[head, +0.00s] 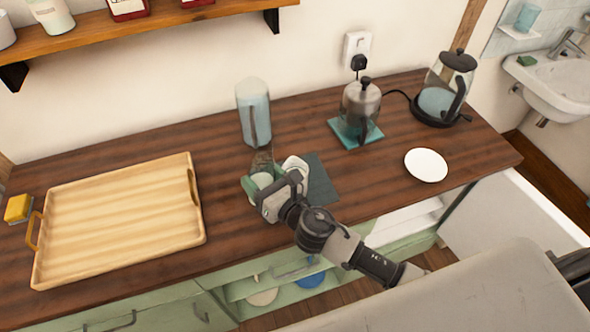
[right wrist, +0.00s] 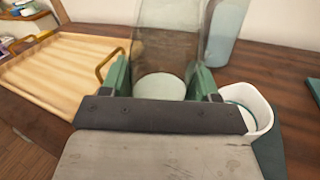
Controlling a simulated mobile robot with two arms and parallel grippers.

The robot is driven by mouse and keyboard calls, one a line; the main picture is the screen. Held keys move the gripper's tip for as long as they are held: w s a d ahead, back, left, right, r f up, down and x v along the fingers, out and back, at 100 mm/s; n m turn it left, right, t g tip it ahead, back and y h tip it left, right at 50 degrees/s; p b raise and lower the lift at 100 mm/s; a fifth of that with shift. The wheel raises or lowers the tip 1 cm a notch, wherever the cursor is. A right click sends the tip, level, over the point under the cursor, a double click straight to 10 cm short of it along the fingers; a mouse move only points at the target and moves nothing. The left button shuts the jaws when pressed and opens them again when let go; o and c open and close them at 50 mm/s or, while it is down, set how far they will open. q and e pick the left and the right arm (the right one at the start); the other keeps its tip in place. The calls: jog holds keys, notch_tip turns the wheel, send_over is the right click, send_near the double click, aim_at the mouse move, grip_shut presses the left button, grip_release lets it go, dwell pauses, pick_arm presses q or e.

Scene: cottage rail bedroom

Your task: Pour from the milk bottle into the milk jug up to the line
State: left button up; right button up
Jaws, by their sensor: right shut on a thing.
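The milk bottle (right wrist: 168,50) is clear glass with pale milk (right wrist: 160,87) low inside. My right gripper (head: 262,184) is shut on it, with green fingers on both sides. In the head view the bottle (head: 263,160) is partly hidden by the gripper; I cannot tell whether it is slightly tilted. The white milk jug (right wrist: 262,113) stands just right of the gripper in the right wrist view, partly covered by it. A teal line shows inside its rim. In the head view the jug (head: 295,163) shows behind the gripper. My left gripper is not in view.
A tall carafe (head: 253,105) stands close behind the bottle. A dark mat (head: 321,185) lies beside the gripper. A wooden tray (head: 120,215) is left. A press pot (head: 360,103) on a teal tile, a kettle (head: 442,90) and a white plate (head: 426,165) are right.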

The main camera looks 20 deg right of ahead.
jog(key=m+b, duration=0.3)
jog(key=m, duration=0.1)
jog(key=shift+d+t, duration=0.3)
jog(key=shift+w+d+r+m, duration=0.1)
jog(key=shift+r+m, duration=0.2)
jog(key=shift+r, duration=0.05)
jog(key=shift+d+r+m, duration=0.2)
jog(key=shift+r+m, duration=0.2)
jog(key=shift+m, duration=0.3)
jog(key=shift+a+f+m+b, duration=0.1)
jog(key=shift+f+m+b, duration=0.15)
jog(key=shift+m+b, duration=0.1)
jog(key=m+b, duration=0.2)
jog(key=shift+a+f+m+t, duration=0.15)
jog(key=shift+a+m+t, duration=0.15)
jog(key=shift+a+m, duration=0.1)
jog(key=shift+s+a+f+m+h+b, duration=0.1)
jog(key=shift+s+a+m+h+b, duration=0.1)
jog(key=shift+m+b, duration=0.65)
jog(key=shift+s+a+m+h+b, duration=0.1)
jog(key=shift+a+m+h+b, duration=0.1)
jog(key=shift+m+b, duration=0.6)
jog(key=shift+r+m+t+p, duration=0.3)
jog(key=shift+r+m+p, duration=0.15)
jog(key=shift+m+p, duration=0.2)
jog(key=shift+w+r+m+h+p, duration=0.1)
jog(key=shift+r+m+h+p, duration=0.2)
jog(key=shift+r+m+p, duration=0.4)
